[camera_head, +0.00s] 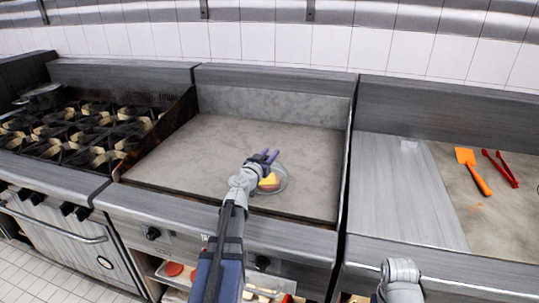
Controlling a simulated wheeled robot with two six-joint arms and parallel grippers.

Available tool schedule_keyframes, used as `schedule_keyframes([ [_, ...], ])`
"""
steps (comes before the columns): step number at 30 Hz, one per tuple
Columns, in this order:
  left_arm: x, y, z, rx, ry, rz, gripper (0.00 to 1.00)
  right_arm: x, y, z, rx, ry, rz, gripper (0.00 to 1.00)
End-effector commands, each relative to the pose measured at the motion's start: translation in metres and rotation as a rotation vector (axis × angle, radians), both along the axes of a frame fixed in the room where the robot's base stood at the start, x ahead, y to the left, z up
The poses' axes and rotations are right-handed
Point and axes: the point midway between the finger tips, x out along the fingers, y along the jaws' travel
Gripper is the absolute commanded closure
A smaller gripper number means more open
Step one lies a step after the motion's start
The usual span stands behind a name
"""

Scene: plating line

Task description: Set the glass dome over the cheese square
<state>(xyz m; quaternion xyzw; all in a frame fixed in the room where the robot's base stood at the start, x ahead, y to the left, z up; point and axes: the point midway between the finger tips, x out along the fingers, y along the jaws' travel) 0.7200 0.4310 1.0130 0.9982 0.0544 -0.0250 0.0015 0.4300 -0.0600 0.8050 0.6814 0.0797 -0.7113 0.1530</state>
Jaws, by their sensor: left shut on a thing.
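The cheese square (269,179) is a small yellow piece at the front of the flat grey griddle, right of its middle. The clear glass dome (283,184) shows as a faint round outline around the cheese square. I cannot tell whether its rim touches the griddle or is slightly above it. My wrist hides the left side of the dome. Of my right arm only a grey link shows at the bottom right; its gripper is out of view.
The griddle (220,145) is otherwise bare, with raised walls at its back and sides. A burner stove (70,135) stands left. On the right counter lie an orange spatula (471,170) and red tongs (500,168). A shelf below the griddle holds food, partly hidden.

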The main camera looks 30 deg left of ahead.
Motion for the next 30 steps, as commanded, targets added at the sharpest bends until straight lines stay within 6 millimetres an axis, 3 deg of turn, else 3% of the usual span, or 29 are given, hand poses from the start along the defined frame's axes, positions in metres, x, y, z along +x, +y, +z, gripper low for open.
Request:
schedule_keyframes([
  [5, 0.000, 0.000, -0.003, 0.000, 0.000, 0.000, 1.00, 0.000, 0.000, -0.003, 0.000, 0.000, 0.000, 0.50],
  [6, 0.000, 0.000, -0.003, 0.000, 0.000, 0.000, 0.64, 0.000, 0.000, -0.003, 0.000, 0.000, 0.000, 0.50],
  [13, 0.000, 0.000, -0.003, 0.000, 0.000, 0.000, 0.38, 0.000, 0.000, -0.003, 0.000, 0.000, 0.000, 0.50],
  [23, 0.000, 0.000, -0.001, 0.000, 0.000, 0.000, 0.36, 0.000, 0.000, -0.001, 0.000, 0.000, 0.000, 0.50],
  [30, 0.000, 0.000, 0.014, 0.000, 0.000, 0.000, 0.36, 0.000, 0.000, 0.014, 0.000, 0.000, 0.000, 0.50],
])
